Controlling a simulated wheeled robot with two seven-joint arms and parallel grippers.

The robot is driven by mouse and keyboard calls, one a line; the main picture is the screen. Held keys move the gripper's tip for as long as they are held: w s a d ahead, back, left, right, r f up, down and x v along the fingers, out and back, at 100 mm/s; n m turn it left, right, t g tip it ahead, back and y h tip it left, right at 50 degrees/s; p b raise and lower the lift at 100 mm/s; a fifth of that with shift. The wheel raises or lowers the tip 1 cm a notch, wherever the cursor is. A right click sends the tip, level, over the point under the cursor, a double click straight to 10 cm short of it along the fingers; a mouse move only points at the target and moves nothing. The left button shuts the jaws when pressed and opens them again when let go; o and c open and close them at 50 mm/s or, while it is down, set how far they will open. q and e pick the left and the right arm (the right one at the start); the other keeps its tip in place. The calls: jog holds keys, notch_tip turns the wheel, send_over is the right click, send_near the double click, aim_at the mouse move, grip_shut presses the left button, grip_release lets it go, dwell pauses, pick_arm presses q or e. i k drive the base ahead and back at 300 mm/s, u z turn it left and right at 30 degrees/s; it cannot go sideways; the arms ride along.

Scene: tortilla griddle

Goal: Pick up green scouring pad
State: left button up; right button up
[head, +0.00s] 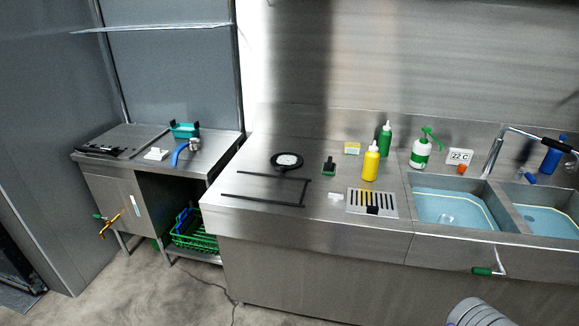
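A small dark green block (328,168) lies on the steel counter (240,190), left of the yellow bottle. It looks like the green scouring pad, but it is too small to be sure; a black part shows on it. Neither of my grippers is in view. Only a grey rounded part of my own body shows at the bottom edge, right of the middle.
A round black-rimmed pan or dial (287,161) and a black frame (265,189) lie left of the block. Water-filled sinks (452,208) stand right.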

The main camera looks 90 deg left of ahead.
aim_at(328, 168)
jog(key=u, duration=2.55)
jog(key=i, duration=0.3)
jog(key=z, duration=0.15)
